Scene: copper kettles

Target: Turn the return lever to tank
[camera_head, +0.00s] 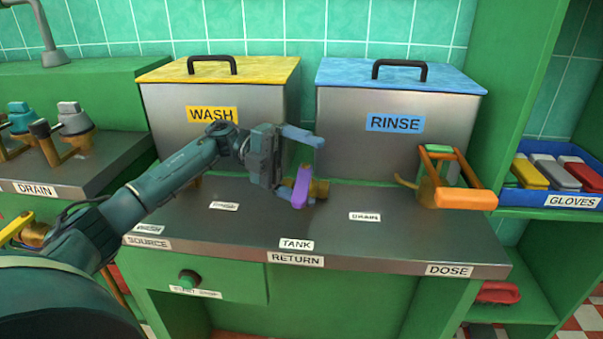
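The return lever (301,188) is purple and sits on a brass valve (319,188) on the steel counter, behind the RETURN label (296,260). Its visible end points down toward the front edge, roughly toward the TANK label (296,244). The DRAIN label (364,216) lies to its right. My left gripper (299,160) is at the lever, with one blue-teal finger above it and spread away from the lower finger, which is partly hidden beside the lever. It looks open; I cannot tell whether it touches the lever. My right gripper is not in view.
Behind stand the WASH tank (165,110) with a yellow lid and the RINSE tank (345,130) with a blue lid. An orange-handled fixture (465,199) stands at right above the DOSE label (449,270). The counter front between DRAIN and DOSE is clear.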

